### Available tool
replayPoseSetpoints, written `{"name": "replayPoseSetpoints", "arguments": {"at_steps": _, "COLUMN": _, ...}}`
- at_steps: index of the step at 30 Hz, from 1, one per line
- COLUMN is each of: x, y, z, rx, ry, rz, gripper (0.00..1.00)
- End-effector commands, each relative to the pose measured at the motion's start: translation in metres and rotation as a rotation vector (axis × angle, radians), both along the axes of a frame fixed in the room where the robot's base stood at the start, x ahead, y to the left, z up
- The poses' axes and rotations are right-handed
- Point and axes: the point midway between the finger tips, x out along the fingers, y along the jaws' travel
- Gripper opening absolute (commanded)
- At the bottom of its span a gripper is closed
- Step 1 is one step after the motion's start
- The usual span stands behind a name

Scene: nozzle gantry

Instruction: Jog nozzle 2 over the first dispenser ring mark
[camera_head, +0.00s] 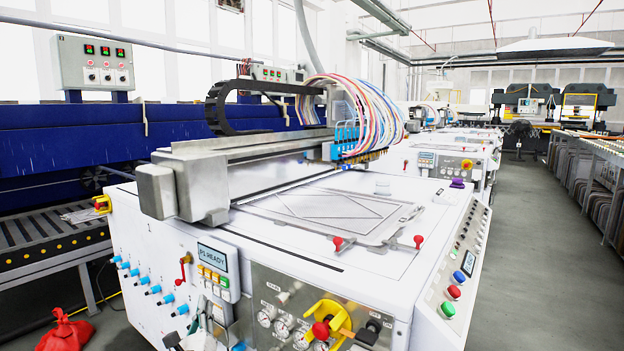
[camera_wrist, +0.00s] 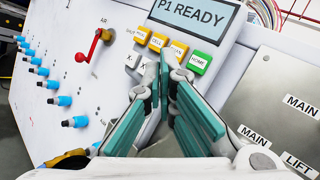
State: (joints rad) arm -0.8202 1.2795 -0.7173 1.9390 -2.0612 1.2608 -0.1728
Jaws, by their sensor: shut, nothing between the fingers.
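The nozzle head (camera_head: 347,150), with a row of blue nozzles and many coloured hoses, sits at the right end of the gantry beam (camera_head: 255,158), over the back of the white bed (camera_head: 275,250). I cannot pick out nozzle 2 or any ring mark. The control panel (camera_head: 217,270) has a display (camera_wrist: 193,16) reading "P1 READY", yellow buttons (camera_wrist: 157,42), a green HOME button (camera_wrist: 198,62) and white X buttons (camera_wrist: 131,61). My gripper (camera_wrist: 172,64) is shut and empty, its teal fingertips in front of the panel's lower buttons, hiding some. I cannot tell if they touch.
A red crank (camera_wrist: 96,42) and several blue knobs (camera_wrist: 47,83) are left of the panel. A frame with red-knobbed clamps (camera_head: 338,242) lies on the bed. The right aisle floor (camera_head: 540,240) is clear.

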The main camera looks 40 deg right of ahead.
Motion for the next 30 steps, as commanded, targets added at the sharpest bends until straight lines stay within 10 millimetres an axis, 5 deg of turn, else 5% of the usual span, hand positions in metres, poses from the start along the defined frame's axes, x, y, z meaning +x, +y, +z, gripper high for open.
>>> {"name": "replayPoseSetpoints", "arguments": {"at_steps": 9, "x": -0.008, "y": 0.024, "z": 0.000, "rx": 0.000, "ry": 0.000, "rz": 0.002, "gripper": 0.00}}
{"name": "replayPoseSetpoints", "arguments": {"at_steps": 30, "x": -0.008, "y": 0.026, "z": 0.000, "rx": 0.000, "ry": 0.000, "rz": 0.000, "gripper": 0.00}}
